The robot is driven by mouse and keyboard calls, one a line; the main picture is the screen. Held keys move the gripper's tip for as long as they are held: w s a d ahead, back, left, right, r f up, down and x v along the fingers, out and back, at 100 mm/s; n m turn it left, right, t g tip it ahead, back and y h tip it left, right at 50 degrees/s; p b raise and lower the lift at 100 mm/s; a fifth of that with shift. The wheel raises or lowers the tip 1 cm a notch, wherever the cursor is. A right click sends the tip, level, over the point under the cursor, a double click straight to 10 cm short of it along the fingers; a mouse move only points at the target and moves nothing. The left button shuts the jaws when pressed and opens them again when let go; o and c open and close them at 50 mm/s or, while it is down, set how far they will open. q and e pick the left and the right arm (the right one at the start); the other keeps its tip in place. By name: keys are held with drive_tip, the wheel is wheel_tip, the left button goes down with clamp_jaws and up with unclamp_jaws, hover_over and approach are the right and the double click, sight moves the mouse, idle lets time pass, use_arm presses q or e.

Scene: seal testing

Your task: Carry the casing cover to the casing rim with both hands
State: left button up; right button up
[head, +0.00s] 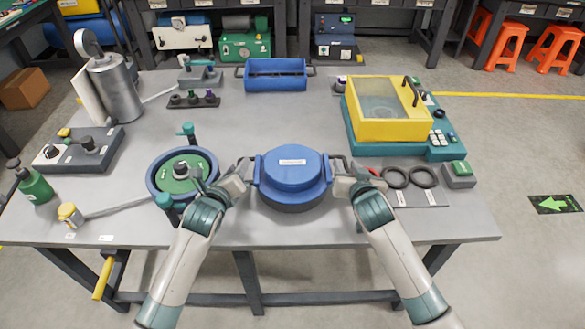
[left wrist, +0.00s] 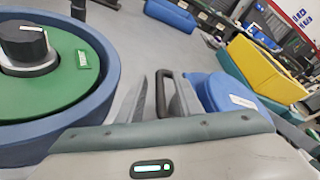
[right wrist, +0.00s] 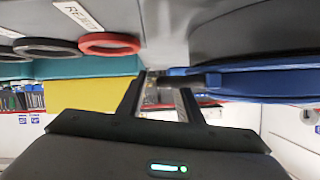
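The round blue casing cover (head: 292,162) has a white label and a dark handle on each side. It sits level at the top of a dark round casing (head: 292,203) at the table's front middle; I cannot tell whether the two touch all round. My left gripper (head: 245,166) is at the cover's left handle. In the left wrist view its fingers stand apart near the dark handle (left wrist: 183,80). My right gripper (head: 346,167) is at the right handle. In the right wrist view its fingers (right wrist: 163,95) stand apart, with light showing between them.
A blue ring fixture (head: 154,188) with a green disc stands left of my left gripper. Black rings (head: 394,178) and a red ring lie on a mat beside my right gripper. A yellow-topped machine (head: 362,125) stands behind right. The table between the cover and the blue bin (head: 276,83) is clear.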

use_arm(q)
clamp_jaws()
use_arm(e)
clamp_jaws()
use_arm(q)
drive_tip(key=shift+a+f, duration=0.1)
idle(0.9)
use_arm(e)
drive_tip(key=shift+r, duration=0.1)
